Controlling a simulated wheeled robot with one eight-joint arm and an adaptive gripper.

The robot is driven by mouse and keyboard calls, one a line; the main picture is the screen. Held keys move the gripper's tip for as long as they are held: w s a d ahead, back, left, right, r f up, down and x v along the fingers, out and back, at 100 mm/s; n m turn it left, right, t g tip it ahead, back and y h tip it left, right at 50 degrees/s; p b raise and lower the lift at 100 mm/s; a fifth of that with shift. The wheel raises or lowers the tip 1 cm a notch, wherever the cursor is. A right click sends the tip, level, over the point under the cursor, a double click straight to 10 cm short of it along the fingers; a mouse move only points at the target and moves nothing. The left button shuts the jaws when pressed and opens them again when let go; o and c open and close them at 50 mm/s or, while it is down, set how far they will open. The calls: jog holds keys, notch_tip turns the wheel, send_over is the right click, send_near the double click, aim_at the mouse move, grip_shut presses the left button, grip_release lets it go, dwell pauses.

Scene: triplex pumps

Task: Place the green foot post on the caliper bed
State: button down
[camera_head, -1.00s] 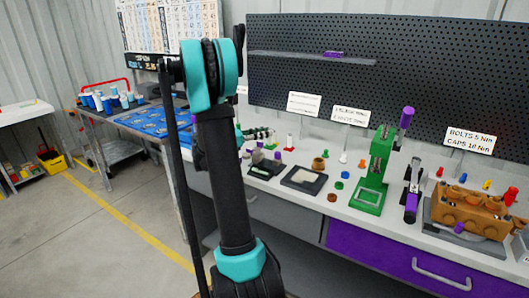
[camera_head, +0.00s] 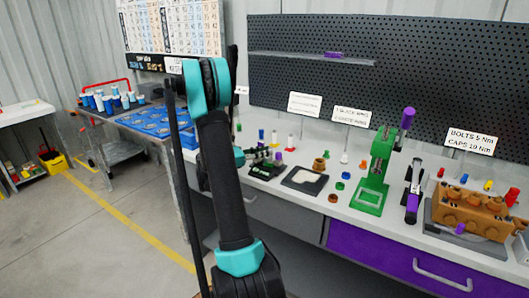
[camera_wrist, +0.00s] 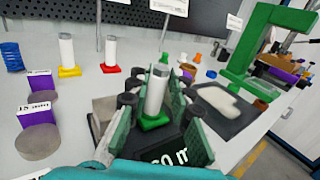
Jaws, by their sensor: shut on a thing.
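The green foot post (camera_wrist: 156,92) is a pale upright cylinder on a green foot. In the wrist view my gripper (camera_wrist: 157,84) has its dark-and-green fingers on both sides of it, shut on it. Below is a dark block with white lettering (camera_wrist: 172,156), apparently the caliper bed, largely covered by the fingers. I cannot tell whether the green foot touches it. In the head view my gripper (camera_head: 264,158) is low over the bench, left of the dark tray, and the post is too small to make out.
Posts with yellow (camera_wrist: 67,54) and red (camera_wrist: 110,54) feet stand behind left. Purple labelled blocks (camera_wrist: 36,87) are at left. A dark tray with a pale pad (camera_wrist: 222,103) is close at right. The green press (camera_head: 377,170) stands farther right.

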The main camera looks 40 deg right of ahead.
jog(key=shift+f, duration=0.15)
jog(key=c, duration=1.4)
grip_release()
jog(key=shift+o, duration=0.2)
